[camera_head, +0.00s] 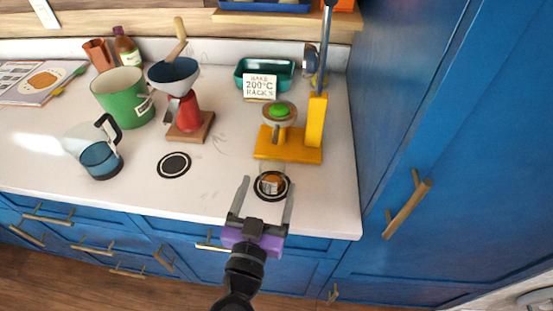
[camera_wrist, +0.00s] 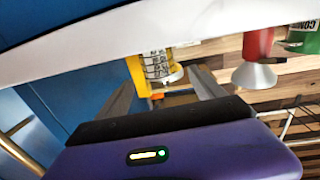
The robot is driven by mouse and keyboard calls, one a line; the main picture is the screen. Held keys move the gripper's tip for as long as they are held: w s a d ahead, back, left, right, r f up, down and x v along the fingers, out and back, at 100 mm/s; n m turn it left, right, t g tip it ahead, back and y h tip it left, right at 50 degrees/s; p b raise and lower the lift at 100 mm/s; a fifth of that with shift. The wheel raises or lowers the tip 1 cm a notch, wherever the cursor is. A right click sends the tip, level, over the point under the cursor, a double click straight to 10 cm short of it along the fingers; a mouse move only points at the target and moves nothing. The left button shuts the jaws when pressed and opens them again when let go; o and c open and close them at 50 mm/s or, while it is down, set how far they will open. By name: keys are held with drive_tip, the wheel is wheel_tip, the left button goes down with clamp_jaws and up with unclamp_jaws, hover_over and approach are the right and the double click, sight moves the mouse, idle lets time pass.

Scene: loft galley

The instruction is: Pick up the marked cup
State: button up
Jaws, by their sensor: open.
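The marked cup (camera_head: 271,183) is a small clear cup with a printed label band. It stands on a dark round pad near the front edge of the white counter. In the wrist view the cup (camera_wrist: 157,65) shows black lettering on a pale band, upside down in that picture. My gripper (camera_head: 267,188) is open, with its purple body in front of the counter edge. Its two fingers reach toward the cup, one on each side in the picture. The wrist view also shows the cup between the spread fingertips. Whether either finger touches it cannot be told.
A yellow stand (camera_head: 287,147) with a green-topped part is just behind the cup. A red grinder (camera_head: 187,113), a green canister (camera_head: 125,97) and a glass jug (camera_head: 100,155) stand to the left. A blue tall cabinet (camera_head: 440,120) closes off the right side. Another round pad (camera_head: 174,165) is empty.

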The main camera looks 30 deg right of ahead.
sight(275, 160)
drive_tip(key=p+x, duration=0.1)
drive_tip(key=x, duration=0.1)
drive_tip(key=p+x, duration=0.1)
drive_tip(key=x, duration=0.2)
drive_tip(key=p+x, duration=0.1)
drive_tip(key=x, duration=0.1)
drive_tip(key=shift+w+d+r, duration=0.1)
drive_tip(key=shift+w+r, duration=0.05)
drive_tip(key=shift+r, duration=0.2)
drive_tip(key=shift+w+d+f, duration=0.15)
drive_tip(key=shift+w+d, duration=0.15)
drive_tip(key=shift+w, duration=0.05)
drive_tip(key=c, duration=1.5)
wheel_tip(275, 160, up, 20)
drive_tip(key=b, duration=0.1)
